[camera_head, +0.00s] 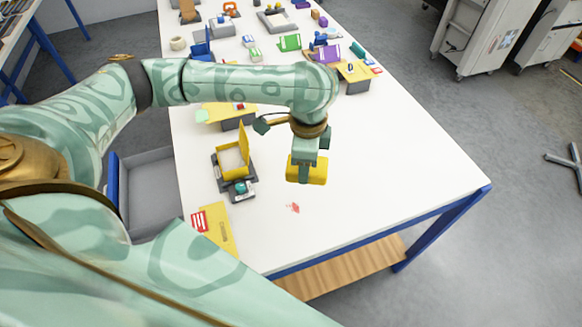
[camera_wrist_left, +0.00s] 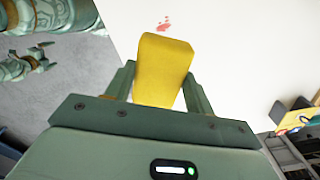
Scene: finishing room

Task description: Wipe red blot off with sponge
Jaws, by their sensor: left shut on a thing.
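The red blot (camera_head: 293,208) is a small pinkish-red smear on the white table top, near its front part. It also shows in the left wrist view (camera_wrist_left: 164,23), just beyond the sponge. The sponge (camera_head: 306,170) is a yellow block. My left gripper (camera_head: 304,157) is shut on it, pointing down at the table; the sponge fills the space between the fingers in the left wrist view (camera_wrist_left: 162,72). The sponge is behind the blot in the head view, apart from it. I cannot tell whether it touches the table. My right gripper is not in view.
A yellow open-lidded box (camera_head: 232,158) on a grey base stands left of the sponge. A yellow sheet (camera_head: 217,231) with a red-and-white label lies at the front left edge. Several coloured items crowd the far table. The table right of the sponge is clear.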

